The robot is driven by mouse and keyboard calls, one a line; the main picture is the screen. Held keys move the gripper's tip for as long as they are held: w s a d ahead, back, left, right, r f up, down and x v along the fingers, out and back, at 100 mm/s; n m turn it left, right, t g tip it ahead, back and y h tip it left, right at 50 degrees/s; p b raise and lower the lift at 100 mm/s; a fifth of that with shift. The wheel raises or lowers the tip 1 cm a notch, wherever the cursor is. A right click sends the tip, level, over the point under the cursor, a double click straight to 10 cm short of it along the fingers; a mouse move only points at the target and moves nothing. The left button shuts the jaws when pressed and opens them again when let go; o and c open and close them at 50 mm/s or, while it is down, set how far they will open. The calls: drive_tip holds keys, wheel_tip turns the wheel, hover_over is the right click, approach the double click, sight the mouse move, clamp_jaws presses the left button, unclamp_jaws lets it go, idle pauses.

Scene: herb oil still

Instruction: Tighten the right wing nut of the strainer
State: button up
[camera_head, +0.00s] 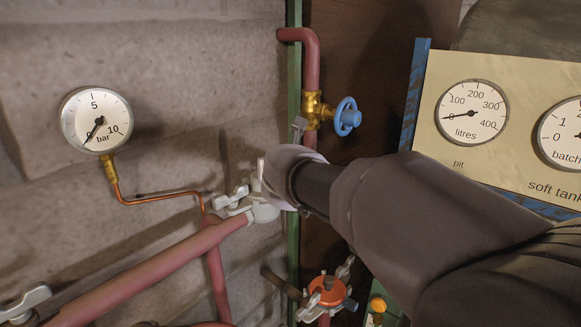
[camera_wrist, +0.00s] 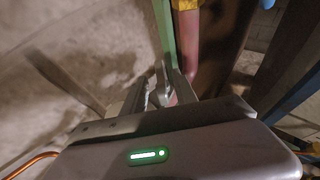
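In the head view, a pale grey fitting (camera_head: 264,212) at the upper end of a sloping pink pipe appears to be the strainer. A light grey wing nut (camera_head: 232,198) sticks out on its left. My gripper (camera_head: 264,178) is at its upper right, and my wrist and arm hide that side. In the wrist view, the two fingers of my gripper (camera_wrist: 163,92) stand apart, with a grey piece (camera_wrist: 164,76) between them, perhaps the right wing nut. I cannot tell whether the fingers press on it.
A pressure gauge (camera_head: 96,121) hangs on the wall at left. A blue handwheel (camera_head: 346,117) on a brass valve stands above my wrist. An orange-capped fitting (camera_head: 328,290) with grey clamps is below. A gauge panel (camera_head: 520,130) is at right, beside my arm.

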drive_tip(key=p+v, duration=0.4)
drive_tip(key=v, duration=1.1)
